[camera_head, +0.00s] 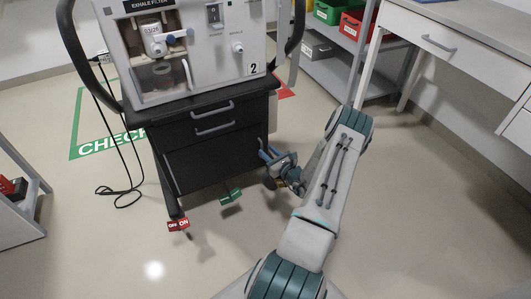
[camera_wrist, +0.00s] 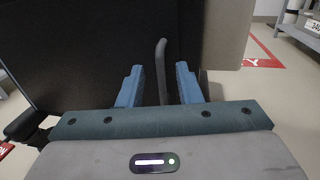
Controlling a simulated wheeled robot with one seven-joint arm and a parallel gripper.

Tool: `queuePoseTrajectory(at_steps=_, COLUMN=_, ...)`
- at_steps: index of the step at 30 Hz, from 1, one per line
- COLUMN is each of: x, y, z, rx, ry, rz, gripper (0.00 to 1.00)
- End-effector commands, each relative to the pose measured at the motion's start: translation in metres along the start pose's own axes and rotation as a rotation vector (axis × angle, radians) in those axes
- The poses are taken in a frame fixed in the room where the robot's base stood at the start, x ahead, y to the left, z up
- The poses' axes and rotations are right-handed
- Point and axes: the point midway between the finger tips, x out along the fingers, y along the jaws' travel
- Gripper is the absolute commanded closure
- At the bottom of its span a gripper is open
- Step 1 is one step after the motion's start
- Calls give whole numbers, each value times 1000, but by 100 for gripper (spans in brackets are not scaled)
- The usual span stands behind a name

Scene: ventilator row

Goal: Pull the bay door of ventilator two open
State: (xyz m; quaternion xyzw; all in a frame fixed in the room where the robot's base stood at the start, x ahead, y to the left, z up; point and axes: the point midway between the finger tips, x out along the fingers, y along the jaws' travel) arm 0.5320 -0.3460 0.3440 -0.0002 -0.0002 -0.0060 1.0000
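Ventilator two (camera_head: 190,40), a light grey machine marked "2", stands on a black cart. The cart has two drawers with grey handles and below them a plain black bay door (camera_head: 205,160), which looks closed. In the wrist view the black door (camera_wrist: 65,50) fills the left and middle. A thin grey upright handle (camera_wrist: 162,60) stands out from it. My gripper (camera_head: 270,154) is low at the right edge of the door. In the wrist view my gripper (camera_wrist: 158,85) is open, its blue fingers on either side of the handle, with gaps visible on both sides.
A green pedal tag (camera_head: 231,195) and a red "ON" tag (camera_head: 178,225) sit at the cart's foot. A black cable (camera_head: 125,170) lies on the floor at left. Shelves (camera_head: 345,75) and a desk (camera_head: 450,45) stand at right. The floor before the cart is clear.

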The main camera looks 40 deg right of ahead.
Motion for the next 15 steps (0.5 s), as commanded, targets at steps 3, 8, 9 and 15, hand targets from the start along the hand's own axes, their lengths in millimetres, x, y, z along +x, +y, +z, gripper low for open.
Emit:
queuePoseTrajectory(at_steps=3, x=13, y=0, z=-1, rx=-1, ry=0, rz=0, gripper=68)
queuePoseTrajectory(at_steps=8, x=20, y=0, z=0, rx=0, ry=0, rz=0, gripper=68)
queuePoseTrajectory(at_steps=9, x=20, y=0, z=0, rx=0, ry=0, rz=0, gripper=68)
queuePoseTrajectory(at_steps=15, x=20, y=0, z=0, rx=0, ry=0, rz=0, gripper=68)
